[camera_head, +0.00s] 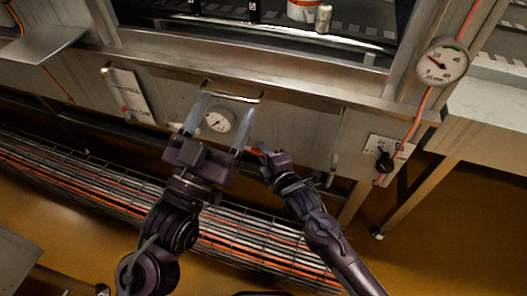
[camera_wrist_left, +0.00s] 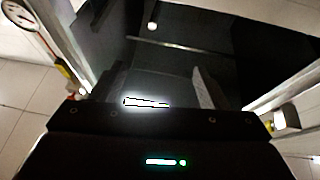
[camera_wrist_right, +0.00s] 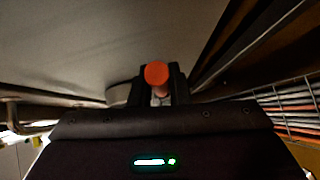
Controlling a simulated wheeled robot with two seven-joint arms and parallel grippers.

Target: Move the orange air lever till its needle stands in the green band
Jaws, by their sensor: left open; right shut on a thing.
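The orange lever's round end (camera_wrist_right: 156,73) sits between the fingers of my right gripper (camera_wrist_right: 158,88) in the right wrist view. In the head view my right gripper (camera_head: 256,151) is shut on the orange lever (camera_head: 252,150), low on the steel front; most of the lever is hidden. My left gripper (camera_head: 225,104) is open and empty in front of the panel, its fingers either side of a small white dial (camera_head: 218,121) in the picture.
A steel bar handle (camera_head: 232,97) crosses behind my left fingers. A plate with a lever (camera_head: 128,92) is at left, and a black knob (camera_head: 384,162) on a label plate at right. A wire cable tray (camera_head: 250,245) runs below. A steel table (camera_head: 490,118) stands at right.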

